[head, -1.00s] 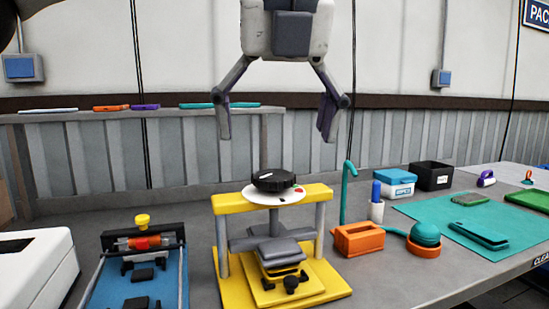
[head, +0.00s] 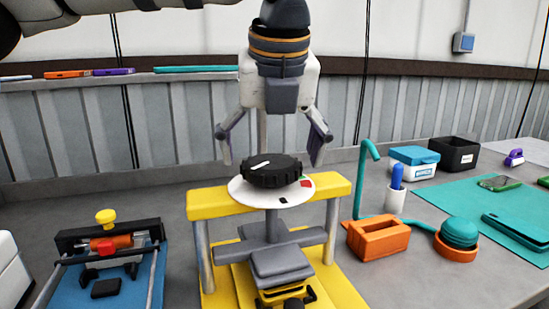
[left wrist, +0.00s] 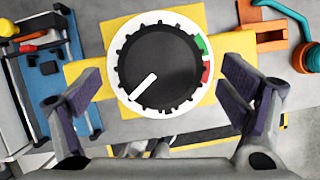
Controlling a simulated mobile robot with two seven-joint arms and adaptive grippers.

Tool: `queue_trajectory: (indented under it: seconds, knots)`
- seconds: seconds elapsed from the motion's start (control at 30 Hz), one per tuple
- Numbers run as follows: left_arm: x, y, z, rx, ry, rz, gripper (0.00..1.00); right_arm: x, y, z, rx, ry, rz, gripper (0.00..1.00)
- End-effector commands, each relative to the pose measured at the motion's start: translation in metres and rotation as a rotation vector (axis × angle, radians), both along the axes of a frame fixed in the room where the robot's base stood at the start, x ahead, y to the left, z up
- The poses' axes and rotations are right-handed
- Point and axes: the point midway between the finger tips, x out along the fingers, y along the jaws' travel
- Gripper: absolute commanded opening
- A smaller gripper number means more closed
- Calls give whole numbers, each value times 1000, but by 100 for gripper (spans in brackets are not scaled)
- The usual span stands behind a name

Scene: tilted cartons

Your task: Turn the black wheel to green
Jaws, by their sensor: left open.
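The black wheel (head: 271,172) is a ribbed knob on a round white dial plate (head: 240,192), on top of a yellow press frame (head: 207,205). In the left wrist view the wheel (left wrist: 170,68) has a white pointer line aimed at the lower left. A green mark (left wrist: 201,45) and a red mark (left wrist: 205,73) are on the dial's right side, away from the pointer. My left gripper (head: 271,158) points down over the wheel, open, one finger to each side. Whether the fingers touch it is unclear, but gaps show in the wrist view. My right gripper is out of sight.
A blue fixture with a yellow knob (head: 106,216) stands left of the press. On the right are an orange block (head: 377,238), a teal hooked post (head: 363,180), a cup with a blue item (head: 396,195), and a teal mat (head: 440,199). A ledge runs behind.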

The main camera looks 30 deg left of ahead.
Motion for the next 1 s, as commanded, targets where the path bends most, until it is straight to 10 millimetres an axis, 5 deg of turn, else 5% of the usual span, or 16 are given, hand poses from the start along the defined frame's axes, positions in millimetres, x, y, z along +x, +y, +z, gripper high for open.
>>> queue_trajectory:
  seconds: [0.37,0.6,1.0]
  knots:
    - [3,3,-11,0,-2,1,91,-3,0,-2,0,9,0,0]
    - [4,3,-11,0,-2,1,43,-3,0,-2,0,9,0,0]
    - [3,4,-10,-2,-4,-64,43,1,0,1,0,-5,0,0]
